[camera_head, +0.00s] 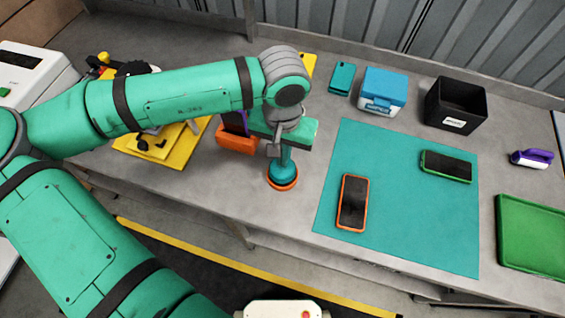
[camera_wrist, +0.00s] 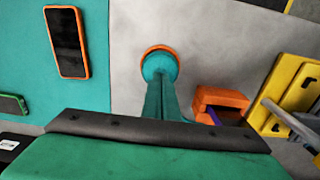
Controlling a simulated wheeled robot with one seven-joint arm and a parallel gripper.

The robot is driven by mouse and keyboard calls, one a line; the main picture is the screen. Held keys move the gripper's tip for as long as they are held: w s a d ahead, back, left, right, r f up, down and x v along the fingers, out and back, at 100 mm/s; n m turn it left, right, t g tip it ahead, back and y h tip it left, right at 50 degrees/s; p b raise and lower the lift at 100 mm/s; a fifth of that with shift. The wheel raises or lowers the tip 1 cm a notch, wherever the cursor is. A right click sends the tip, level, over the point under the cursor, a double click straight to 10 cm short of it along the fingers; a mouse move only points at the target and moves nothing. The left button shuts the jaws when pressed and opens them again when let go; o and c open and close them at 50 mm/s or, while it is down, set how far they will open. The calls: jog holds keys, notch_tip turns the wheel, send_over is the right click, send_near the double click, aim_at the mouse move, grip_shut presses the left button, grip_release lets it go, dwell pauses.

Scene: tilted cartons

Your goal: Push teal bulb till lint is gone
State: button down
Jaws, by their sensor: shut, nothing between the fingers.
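The teal bulb (camera_head: 283,172) stands upright in an orange ring on the grey bench, left of the teal mat (camera_head: 400,235). It also shows in the wrist view (camera_wrist: 159,65). My gripper (camera_head: 284,158) points down directly above the bulb with its fingers shut and empty. In the wrist view the fingertips (camera_wrist: 158,82) overlap the bulb's near side; I cannot tell whether they press on it. An orange-edged phone (camera_head: 352,202) and a green-edged phone (camera_head: 446,166) lie on the mat. I can make out no lint.
An orange holder (camera_head: 237,140) and yellow fixture (camera_head: 165,150) stand left of the bulb. A green tray (camera_head: 535,235) and a purple-white device (camera_head: 532,157) are at right.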

jog(key=shift+f, duration=0.15)
jog(key=shift+f, duration=1.15)
jog(key=shift+r, duration=1.3)
jog(key=shift+f, duration=1.25)
jog(key=shift+r, duration=1.25)
